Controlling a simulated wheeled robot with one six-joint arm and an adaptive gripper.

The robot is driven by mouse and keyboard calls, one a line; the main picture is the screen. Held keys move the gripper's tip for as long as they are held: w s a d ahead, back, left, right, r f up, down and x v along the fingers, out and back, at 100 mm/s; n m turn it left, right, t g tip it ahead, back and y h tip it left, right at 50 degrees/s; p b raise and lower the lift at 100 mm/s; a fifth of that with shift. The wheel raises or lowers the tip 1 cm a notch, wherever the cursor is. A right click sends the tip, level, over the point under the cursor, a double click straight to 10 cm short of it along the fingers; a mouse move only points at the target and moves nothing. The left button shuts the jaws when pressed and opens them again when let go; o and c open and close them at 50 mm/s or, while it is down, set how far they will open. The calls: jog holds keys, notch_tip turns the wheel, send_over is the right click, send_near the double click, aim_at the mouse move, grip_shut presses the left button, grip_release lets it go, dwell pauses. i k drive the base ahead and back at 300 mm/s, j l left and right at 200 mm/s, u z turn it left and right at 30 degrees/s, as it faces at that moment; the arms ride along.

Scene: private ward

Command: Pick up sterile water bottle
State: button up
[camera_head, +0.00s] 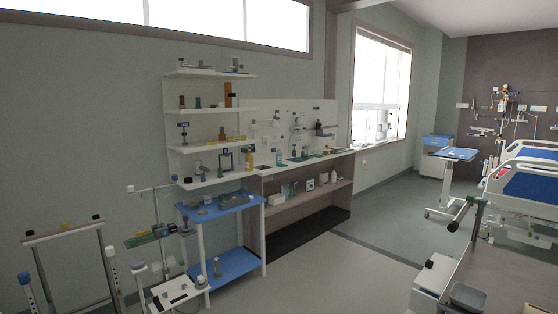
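My gripper is not in view. Several small bottles and containers stand on the wall shelves and the long counter, too small to read, and I cannot tell which is the sterile water bottle. A bluish bottle (306,151) stands on the counter. White bottles (333,176) stand on the shelf below it. A greyish bottle (217,267) stands on the lower blue shelf of the cart.
White wall shelves (212,74) hold small items. A blue-topped cart (254,202) stands before them, with stands and a walker-like frame (62,236) at left. A bed (530,185) and overbed table (456,154) are at right. The middle floor (330,270) is clear.

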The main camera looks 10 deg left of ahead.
aim_at(278, 155)
jog(key=i+j+u, duration=0.4)
jog(key=j, duration=0.25)
jog(key=i+j+u, duration=0.35)
jog(key=i+j, duration=0.35)
jog(key=i, duration=0.2)
jog(key=i+j, duration=0.2)
jog(key=i, duration=0.2)
jog(key=i+j, duration=0.15)
jog(key=i, duration=0.2)
jog(key=i+l+z, duration=0.2)
jog(key=i+z, duration=0.25)
jog(key=i, duration=0.15)
jog(key=i+z, duration=0.45)
jog(key=i+j+z, duration=0.25)
jog(key=i+z, duration=0.2)
jog(key=i, duration=0.25)
jog(key=i+l+z, duration=0.1)
jog(key=i, duration=0.8)
jog(key=i+l+z, duration=0.1)
jog(key=i, duration=0.8)
jog(key=i+l+u, duration=0.3)
jog(key=i+u, duration=0.15)
jog(key=i+l+u, duration=0.85)
jog(key=i+l, duration=0.15)
jog(key=l, duration=0.2)
jog(key=i+l, duration=0.1)
jog(key=l, duration=0.3)
jog(key=i+l+u, duration=0.15)
jog(key=l, duration=0.25)
